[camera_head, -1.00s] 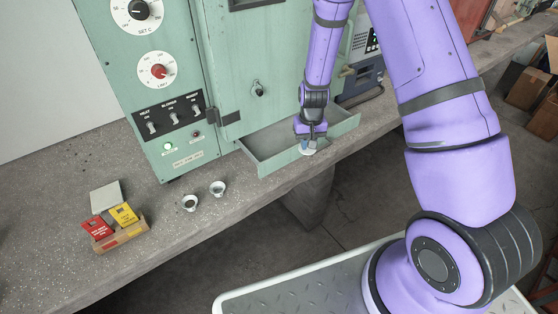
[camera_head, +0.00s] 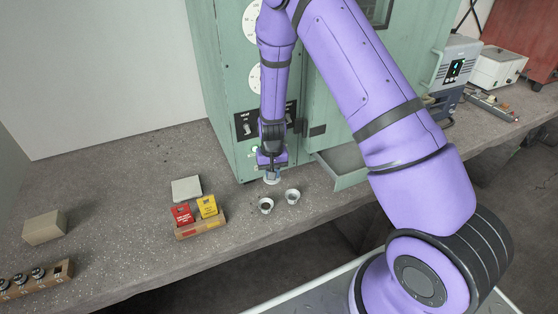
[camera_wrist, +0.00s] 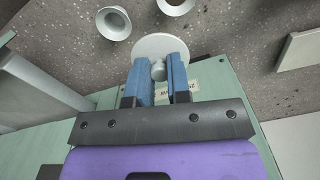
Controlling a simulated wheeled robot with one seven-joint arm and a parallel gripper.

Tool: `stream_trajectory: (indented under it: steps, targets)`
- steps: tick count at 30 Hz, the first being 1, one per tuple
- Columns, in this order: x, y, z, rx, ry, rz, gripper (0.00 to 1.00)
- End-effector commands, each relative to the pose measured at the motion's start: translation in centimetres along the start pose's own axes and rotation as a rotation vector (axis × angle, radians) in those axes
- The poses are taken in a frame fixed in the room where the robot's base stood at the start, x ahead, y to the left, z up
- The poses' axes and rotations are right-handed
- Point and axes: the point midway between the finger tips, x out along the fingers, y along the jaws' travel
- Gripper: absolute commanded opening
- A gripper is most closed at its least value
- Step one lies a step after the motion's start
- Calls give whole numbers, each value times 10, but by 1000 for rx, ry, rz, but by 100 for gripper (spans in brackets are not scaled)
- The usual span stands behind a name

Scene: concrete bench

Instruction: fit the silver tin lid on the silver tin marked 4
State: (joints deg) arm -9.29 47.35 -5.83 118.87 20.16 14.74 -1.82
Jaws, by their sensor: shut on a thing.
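The silver tin lid (camera_wrist: 160,50) is a pale flat disc with a small knob. My gripper (camera_wrist: 158,70) is shut on that knob, with the disc beyond the fingertips. In the head view my gripper (camera_head: 271,170) holds the lid (camera_head: 272,180) above the bench, just behind two small open silver tins. One tin (camera_head: 266,205) is in front of the lid and looks dark inside; the other tin (camera_head: 292,196) is to its right. Both show at the top of the wrist view, as the left tin (camera_wrist: 113,23) and the cut-off tin (camera_wrist: 175,5). I cannot read a 4 on either.
A green cabinet (camera_head: 222,110) stands close behind my gripper, with an open drawer (camera_head: 345,165) to the right. A small box (camera_head: 202,228) with red and yellow packets and a grey block (camera_head: 186,189) lie left of the tins. The bench's front edge is close to the tins.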

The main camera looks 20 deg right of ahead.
Motion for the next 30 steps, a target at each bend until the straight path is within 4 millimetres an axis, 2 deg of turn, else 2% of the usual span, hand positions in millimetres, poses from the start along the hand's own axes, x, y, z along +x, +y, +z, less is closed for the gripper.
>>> stream_trajectory:
  steps: [3, 6, 30]
  targets:
    - [22, -13, 12, 91, -2, 6, 0]
    - [33, -20, 19, 150, 0, 10, 0]
    - [85, -23, 22, 185, 4, 12, 0]
